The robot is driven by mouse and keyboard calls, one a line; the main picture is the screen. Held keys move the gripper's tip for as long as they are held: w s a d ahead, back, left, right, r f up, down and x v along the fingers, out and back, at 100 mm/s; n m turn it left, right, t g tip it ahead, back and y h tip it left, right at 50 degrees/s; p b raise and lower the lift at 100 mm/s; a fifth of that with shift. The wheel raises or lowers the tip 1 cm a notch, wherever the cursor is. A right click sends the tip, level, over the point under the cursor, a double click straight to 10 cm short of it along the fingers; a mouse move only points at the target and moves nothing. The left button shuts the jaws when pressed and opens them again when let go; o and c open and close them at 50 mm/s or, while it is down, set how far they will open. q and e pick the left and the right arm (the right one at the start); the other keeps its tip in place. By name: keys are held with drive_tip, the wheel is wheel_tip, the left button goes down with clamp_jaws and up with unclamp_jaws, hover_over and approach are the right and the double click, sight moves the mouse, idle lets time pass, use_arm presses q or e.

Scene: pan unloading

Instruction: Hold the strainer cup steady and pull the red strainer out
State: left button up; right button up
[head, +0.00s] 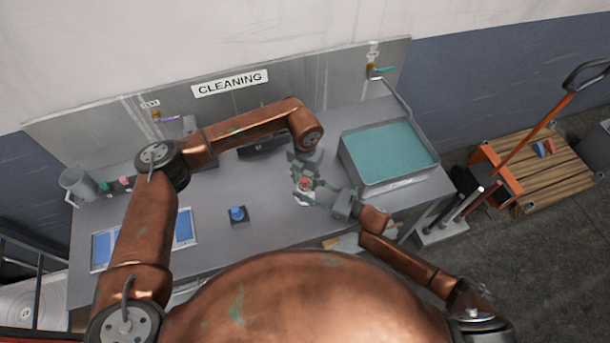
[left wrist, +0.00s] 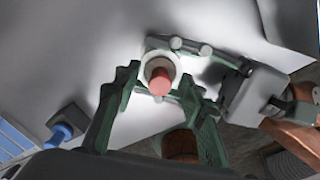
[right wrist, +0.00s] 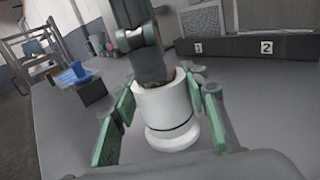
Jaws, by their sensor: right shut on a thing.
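The white strainer cup (right wrist: 165,110) stands upright between the green-padded fingers of my right gripper (right wrist: 165,105), which is shut on it. The red strainer (left wrist: 160,82) sits in the cup's mouth in the left wrist view, with the white rim (left wrist: 148,66) around it. It shows as a small red spot in the head view (head: 305,183). My left gripper (left wrist: 160,90) is above the cup, pointing down, its fingers spread on either side of the red strainer with gaps. In the right wrist view its lower end covers much of the cup's mouth.
A blue object on a dark base (head: 238,215) stands on the grey table to the left. A teal-filled tray (head: 350,176) stands at the right. Blue panels (head: 185,228) and a grey mug (head: 78,186) are at the far left. The table between is mostly clear.

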use_arm(q)
drive_tip(key=shift+c, duration=0.2)
clamp_jaws()
idle(0.6)
